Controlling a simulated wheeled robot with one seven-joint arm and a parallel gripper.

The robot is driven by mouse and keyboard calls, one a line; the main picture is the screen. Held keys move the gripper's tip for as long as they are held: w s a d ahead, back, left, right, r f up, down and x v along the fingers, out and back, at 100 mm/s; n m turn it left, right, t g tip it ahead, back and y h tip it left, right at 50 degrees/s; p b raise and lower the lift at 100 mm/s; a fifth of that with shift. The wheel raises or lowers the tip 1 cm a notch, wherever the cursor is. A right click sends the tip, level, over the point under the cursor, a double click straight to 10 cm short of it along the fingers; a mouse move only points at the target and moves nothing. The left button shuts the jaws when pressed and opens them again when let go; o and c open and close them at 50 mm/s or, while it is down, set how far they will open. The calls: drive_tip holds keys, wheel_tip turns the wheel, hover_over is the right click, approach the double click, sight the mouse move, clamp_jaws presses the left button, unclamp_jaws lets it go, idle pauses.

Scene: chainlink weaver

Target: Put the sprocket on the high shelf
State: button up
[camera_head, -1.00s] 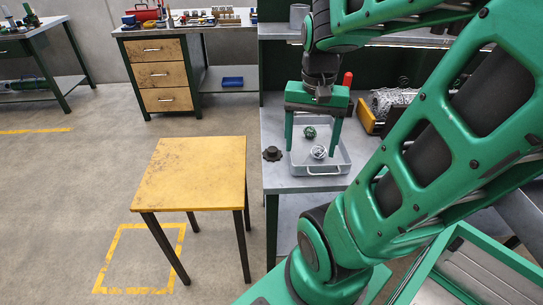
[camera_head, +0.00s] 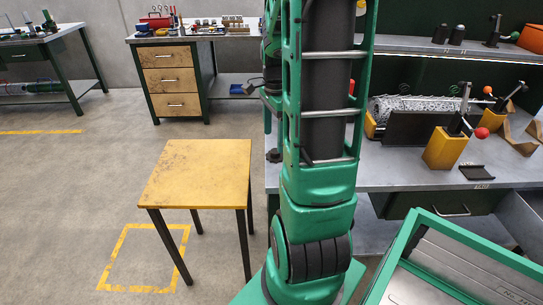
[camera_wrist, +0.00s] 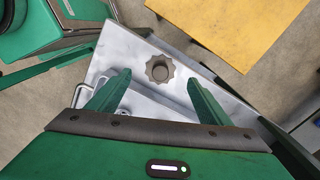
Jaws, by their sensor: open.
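The sprocket (camera_wrist: 160,68) is a dark toothed disc with a round hub. It lies on the grey workbench (camera_wrist: 150,100), close to the bench's edge, and its dark edge shows beside my arm in the head view (camera_head: 273,155). My gripper (camera_wrist: 158,82) is open and empty, with its two green fingers to either side of the sprocket in the wrist view. I cannot tell its height above the bench.
A yellow stool (camera_head: 195,172) stands left of the bench. A yellow block with a red-knobbed lever (camera_head: 443,148) and a wire mesh roll (camera_head: 420,104) sit on the bench at right. Dark pieces (camera_head: 456,36) stand on the shelf, with bare stretches between.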

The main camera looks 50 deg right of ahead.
sight(275, 151)
drive_tip(key=shift+d+f, duration=0.15)
drive_tip(key=shift+f, duration=1.4)
drive_tip(key=shift+d+f, duration=0.15)
drive_tip(key=shift+f, duration=1.4)
drive_tip(key=c, duration=1.5)
drive_tip(key=shift+r, duration=0.1)
drive_tip(key=shift+r, duration=0.55)
wheel_tip(275, 151, up, 3)
drive_tip(key=shift+w+f, duration=0.1)
drive_tip(key=a+r, duration=0.7)
drive_tip(key=a, duration=0.4)
drive_tip(key=shift+a, duration=0.35)
